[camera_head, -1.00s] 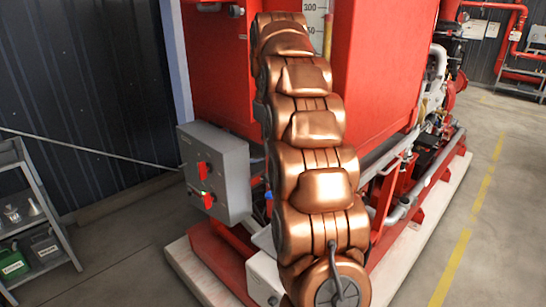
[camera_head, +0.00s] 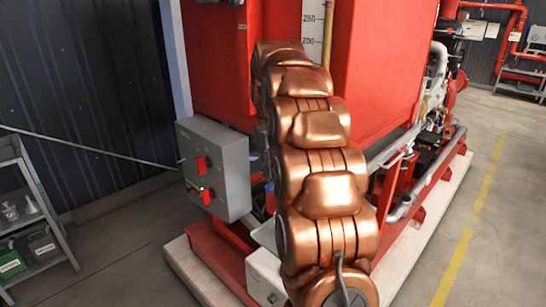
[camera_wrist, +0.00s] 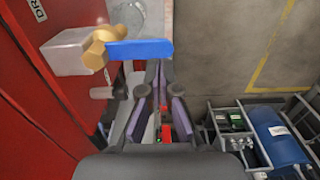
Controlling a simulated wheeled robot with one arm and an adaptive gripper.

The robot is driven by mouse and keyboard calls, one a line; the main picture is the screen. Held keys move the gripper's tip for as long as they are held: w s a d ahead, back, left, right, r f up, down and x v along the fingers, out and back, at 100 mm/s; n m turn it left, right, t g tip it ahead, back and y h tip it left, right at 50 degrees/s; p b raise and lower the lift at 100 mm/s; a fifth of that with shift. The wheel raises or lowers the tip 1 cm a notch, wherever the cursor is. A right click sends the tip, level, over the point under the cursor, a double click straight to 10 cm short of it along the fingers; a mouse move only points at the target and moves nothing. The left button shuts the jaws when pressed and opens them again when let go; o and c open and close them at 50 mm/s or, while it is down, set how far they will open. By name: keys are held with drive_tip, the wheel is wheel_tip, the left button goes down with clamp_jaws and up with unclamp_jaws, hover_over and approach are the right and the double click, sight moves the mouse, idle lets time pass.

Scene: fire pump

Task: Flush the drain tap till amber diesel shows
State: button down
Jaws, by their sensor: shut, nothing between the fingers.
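In the wrist view the drain tap (camera_wrist: 97,50) is a brass valve with a grey block at its left. Its flat blue lever (camera_wrist: 140,49) points to the right. My gripper (camera_wrist: 160,88) is shut and empty, with its tips just below the lever in the picture; I cannot tell whether they touch it. A partly cut-off label starting "DR" (camera_wrist: 39,9) is on the red tank wall beside the tap. No amber liquid can be made out. In the head view my copper arm covers the middle, and the tap and gripper are hidden.
The red tank (camera_head: 385,70) has a level gauge (camera_head: 312,30). A grey control box (camera_head: 216,168) with red switches hangs beside my arm. A shelf (camera_head: 45,215) with a green can stands at left. In the wrist view a blue cylinder (camera_wrist: 278,138) sits in a rack. Floor at right is open.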

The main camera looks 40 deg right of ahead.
sight(270, 186)
drive_tip(key=shift+f+p, duration=0.55)
drive_tip(key=shift+f, duration=1.1)
